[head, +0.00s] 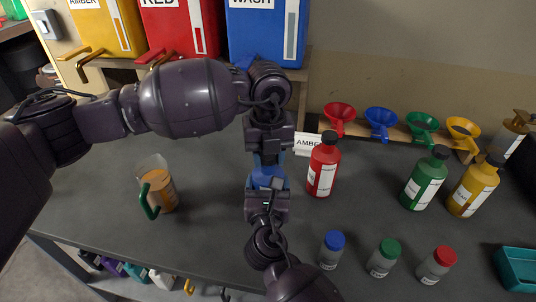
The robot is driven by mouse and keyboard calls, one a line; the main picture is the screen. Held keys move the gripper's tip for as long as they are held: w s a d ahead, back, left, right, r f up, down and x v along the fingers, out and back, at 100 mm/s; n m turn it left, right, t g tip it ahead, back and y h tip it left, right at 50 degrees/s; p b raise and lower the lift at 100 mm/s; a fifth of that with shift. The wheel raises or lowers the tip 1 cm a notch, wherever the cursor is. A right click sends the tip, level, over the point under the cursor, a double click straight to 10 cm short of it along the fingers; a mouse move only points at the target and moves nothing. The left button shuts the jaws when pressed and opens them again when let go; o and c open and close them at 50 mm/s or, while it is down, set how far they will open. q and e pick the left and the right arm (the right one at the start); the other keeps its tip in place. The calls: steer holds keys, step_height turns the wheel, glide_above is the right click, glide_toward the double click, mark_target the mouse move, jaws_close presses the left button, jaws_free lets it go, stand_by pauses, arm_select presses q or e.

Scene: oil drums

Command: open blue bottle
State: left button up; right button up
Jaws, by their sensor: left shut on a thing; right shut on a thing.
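The blue bottle (267,179) stands in the middle of the grey bench in the head view, mostly hidden between my two grippers. Only a patch of its blue body shows. My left gripper (268,154) reaches down from above and is shut at the bottle's top end, where the dark cap is. My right gripper (267,188) comes from the front edge and is shut on the blue body. The fingers hide the cap, so I cannot tell whether it is seated or loose.
A red bottle (323,168) stands close on the right; green (425,182) and yellow (474,190) bottles are farther right. Small capped jars (332,252) line the front. A measuring jug (157,188) with amber liquid stands left. Funnels (380,120) and large drums (265,30) are behind.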

arm_select(q)
steer(key=shift+r, duration=0.5)
stand_by(0.4)
steer(key=shift+r, duration=0.6)
steer(key=shift+r, duration=0.15)
steer(key=shift+r, duration=1.9)
arm_select(e)
steer(key=o, duration=1.7)
